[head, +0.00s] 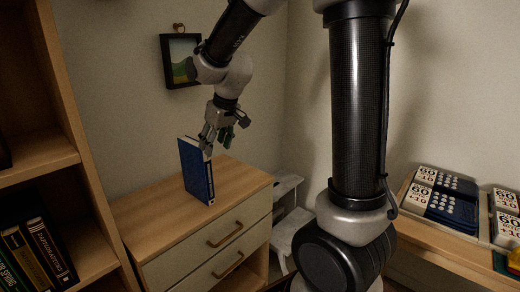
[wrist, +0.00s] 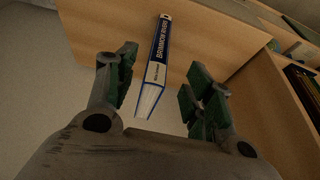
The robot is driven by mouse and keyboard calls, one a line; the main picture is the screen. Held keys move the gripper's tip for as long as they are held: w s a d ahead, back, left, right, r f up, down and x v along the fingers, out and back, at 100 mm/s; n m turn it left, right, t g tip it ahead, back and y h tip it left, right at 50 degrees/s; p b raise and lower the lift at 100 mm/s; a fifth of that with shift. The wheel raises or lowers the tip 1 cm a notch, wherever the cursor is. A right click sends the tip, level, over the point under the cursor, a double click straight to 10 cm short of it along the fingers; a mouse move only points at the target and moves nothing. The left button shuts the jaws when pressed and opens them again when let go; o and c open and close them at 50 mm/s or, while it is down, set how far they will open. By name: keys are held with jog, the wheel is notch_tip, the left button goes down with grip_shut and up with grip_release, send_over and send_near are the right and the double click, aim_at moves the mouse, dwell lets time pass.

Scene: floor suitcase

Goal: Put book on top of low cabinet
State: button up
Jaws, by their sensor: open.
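A blue book (head: 198,172) with white page edges stands upright on top of the low cabinet (head: 240,176), a light wood unit with two drawers. My gripper (head: 219,140) is just above the book's top edge, at its right side. In the wrist view the book (wrist: 157,62) lies between the two open fingers (wrist: 155,90), with its spine lettering showing. The fingers are apart from each other and clear space shows on both sides of the book. The cabinet top (wrist: 205,45) shows behind the book.
A bookshelf (head: 62,140) with dark books (head: 32,250) stands close at the left. A framed picture (head: 180,60) hangs on the wall behind. A white step stool (head: 288,215) is right of the cabinet. A table (head: 440,238) with boxed items is at the right.

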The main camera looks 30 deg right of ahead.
jog(key=s+d+r+m, duration=0.1)
jog(key=s+d+r, duration=0.1)
jog(key=s, duration=0.7)
jog(key=s+d+r+m+h, duration=0.1)
jog(key=s+d, duration=0.3)
jog(key=s, duration=0.5)
jog(key=s+d+r+m, duration=0.1)
jog(key=s+d+r, duration=0.2)
jog(key=s, duration=0.6)
jog(key=shift+d+m, duration=0.3)
jog(key=shift+d, duration=0.25)
jog(key=shift+w, duration=0.1)
